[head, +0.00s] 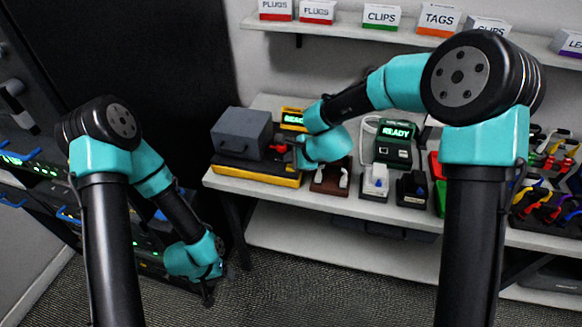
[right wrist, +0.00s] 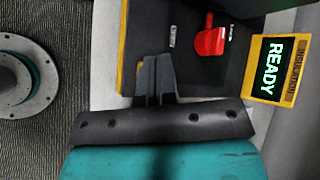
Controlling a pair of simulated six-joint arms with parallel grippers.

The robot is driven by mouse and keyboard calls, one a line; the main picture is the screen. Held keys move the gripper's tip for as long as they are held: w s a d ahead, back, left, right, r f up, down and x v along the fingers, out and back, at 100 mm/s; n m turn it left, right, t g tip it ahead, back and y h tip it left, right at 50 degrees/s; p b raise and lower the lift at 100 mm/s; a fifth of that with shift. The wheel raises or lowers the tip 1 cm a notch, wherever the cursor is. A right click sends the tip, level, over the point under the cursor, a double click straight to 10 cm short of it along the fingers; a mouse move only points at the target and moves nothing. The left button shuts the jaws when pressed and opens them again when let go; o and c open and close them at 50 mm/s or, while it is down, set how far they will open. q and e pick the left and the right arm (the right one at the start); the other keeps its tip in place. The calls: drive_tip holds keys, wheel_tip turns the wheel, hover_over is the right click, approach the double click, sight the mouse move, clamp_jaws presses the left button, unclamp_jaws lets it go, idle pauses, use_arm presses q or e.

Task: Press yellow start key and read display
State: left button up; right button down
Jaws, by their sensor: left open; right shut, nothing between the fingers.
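A yellow-and-black tester (head: 257,175) with a grey box (head: 240,130) on top stands at the left end of the bench. Its yellow-framed display (head: 293,118) is partly hidden by my right arm in the head view. In the right wrist view the display (right wrist: 272,68) reads READY, with INSULATION on its frame. A red lever (right wrist: 210,42) stands on the dark panel. I cannot make out a yellow start key. My right gripper (right wrist: 158,62) is shut and empty over the tester's edge. My left gripper (head: 208,294) is open and empty, low over the carpet.
A dark green device (head: 396,142) also shows READY, to the right on the bench. Small white and black units (head: 375,183) stand before it. Labelled boxes (head: 381,17) line the shelf above. A dark rack stands at the left.

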sight(291, 169)
drive_tip(key=shift+f, duration=0.1)
idle(0.3)
drive_tip(key=shift+f, duration=0.3)
drive_tip(key=shift+f, duration=0.4)
idle(0.7)
drive_tip(key=shift+r, duration=0.8)
drive_tip(key=shift+r, duration=0.1)
drive_tip(key=shift+r, duration=2.4)
